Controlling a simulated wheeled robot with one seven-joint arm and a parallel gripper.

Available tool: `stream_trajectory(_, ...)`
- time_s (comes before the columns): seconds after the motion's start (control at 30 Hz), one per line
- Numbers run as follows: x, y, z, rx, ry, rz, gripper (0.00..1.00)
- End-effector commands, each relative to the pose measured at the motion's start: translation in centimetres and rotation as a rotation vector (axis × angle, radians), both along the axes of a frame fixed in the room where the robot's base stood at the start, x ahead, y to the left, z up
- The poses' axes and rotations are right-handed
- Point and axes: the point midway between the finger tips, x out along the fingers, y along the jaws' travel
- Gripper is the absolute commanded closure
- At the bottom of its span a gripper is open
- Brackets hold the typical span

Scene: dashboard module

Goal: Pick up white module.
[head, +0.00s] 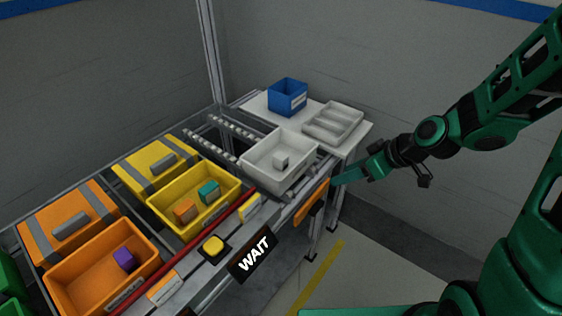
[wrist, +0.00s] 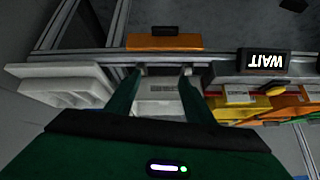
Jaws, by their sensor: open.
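The white module (head: 281,162) is a small pale block inside the white bin (head: 253,169) at the right end of the line in the head view. My gripper (head: 336,183) is open and empty, to the right of that bin and apart from it. In the wrist view my two green fingers (wrist: 161,74) stand apart, with a pale labelled bin (wrist: 160,109) showing between them. I cannot make out the module in the wrist view.
A yellow bin (head: 161,204) holds orange and teal blocks; an orange bin (head: 62,272) holds a purple block. A blue box (head: 288,97) and a divided white tray (head: 349,108) stand behind. An orange panel (head: 312,203) and a WAIT sign (head: 253,257) line the front edge.

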Motion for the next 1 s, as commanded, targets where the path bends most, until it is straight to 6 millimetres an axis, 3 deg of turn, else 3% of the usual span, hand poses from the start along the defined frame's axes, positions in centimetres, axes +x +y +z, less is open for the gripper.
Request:
stream_trajectory(0.1,1.8,4.6,-0.7,0.100,-0.112,0.081,0.52)
stream_trajectory(0.2,3.2,7.7,-0.6,0.177,-0.210,0.108,0.52)
stream_trajectory(0.3,4.3,9.5,-0.4,0.228,-0.283,0.108,0.52)
stream_trajectory(0.63,6.0,11.5,-0.1,0.280,-0.368,0.087,0.52)
stream_trajectory(1.0,8.7,14.8,-2.2,0.280,-0.370,0.087,0.52)
